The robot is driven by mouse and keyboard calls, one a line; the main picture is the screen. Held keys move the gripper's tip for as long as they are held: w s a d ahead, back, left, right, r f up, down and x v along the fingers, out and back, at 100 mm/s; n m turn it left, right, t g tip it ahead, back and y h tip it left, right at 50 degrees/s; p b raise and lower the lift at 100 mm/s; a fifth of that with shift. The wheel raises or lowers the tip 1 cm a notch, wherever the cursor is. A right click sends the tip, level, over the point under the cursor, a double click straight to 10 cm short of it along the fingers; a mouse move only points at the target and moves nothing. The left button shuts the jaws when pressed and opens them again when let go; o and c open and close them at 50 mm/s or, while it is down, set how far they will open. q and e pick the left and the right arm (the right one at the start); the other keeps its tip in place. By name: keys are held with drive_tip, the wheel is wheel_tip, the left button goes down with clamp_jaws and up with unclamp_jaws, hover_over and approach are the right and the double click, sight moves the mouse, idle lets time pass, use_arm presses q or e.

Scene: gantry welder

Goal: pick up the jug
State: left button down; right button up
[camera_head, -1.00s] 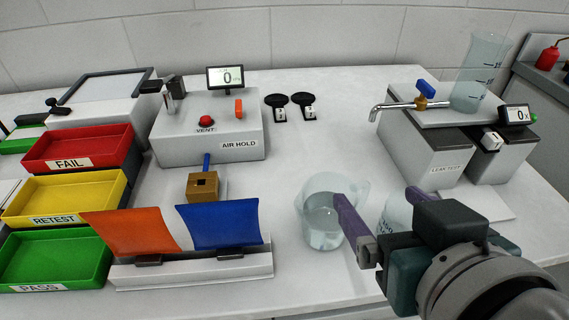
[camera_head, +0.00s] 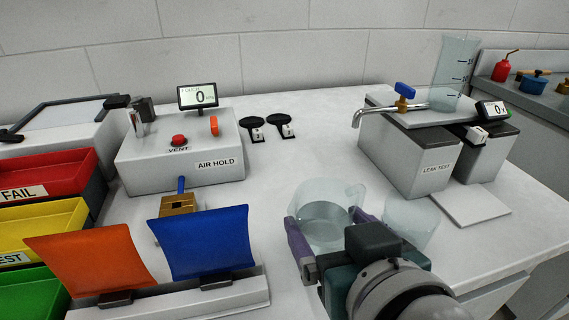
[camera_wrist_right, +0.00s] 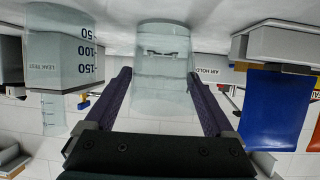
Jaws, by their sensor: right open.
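The jug (camera_head: 325,212) is a clear, see-through vessel with a spout and a handle at its right. It stands upright on the white bench, in front of the leak test unit. My right gripper (camera_head: 331,232) is open, with one purple finger at each side of the jug. The right wrist view shows the jug (camera_wrist_right: 162,62) between the two open fingers (camera_wrist_right: 159,80). I cannot tell whether either finger touches it. My left gripper is not in view.
A clear graduated beaker (camera_head: 408,224) stands just right of the jug, close to my right finger. Orange (camera_head: 92,260) and blue (camera_head: 208,242) panels stand at the left. The leak test unit (camera_head: 408,160) is behind right. The bench behind the jug is clear.

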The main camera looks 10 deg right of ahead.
sight(316, 209)
drive_tip(key=x, duration=0.5)
drive_tip(key=shift+w+f+b, duration=0.1)
drive_tip(key=shift+w+b, duration=0.1)
drive_tip(key=shift+b, duration=0.2)
drive_tip(key=shift+c, duration=0.4)
drive_tip(key=c, duration=1.2)
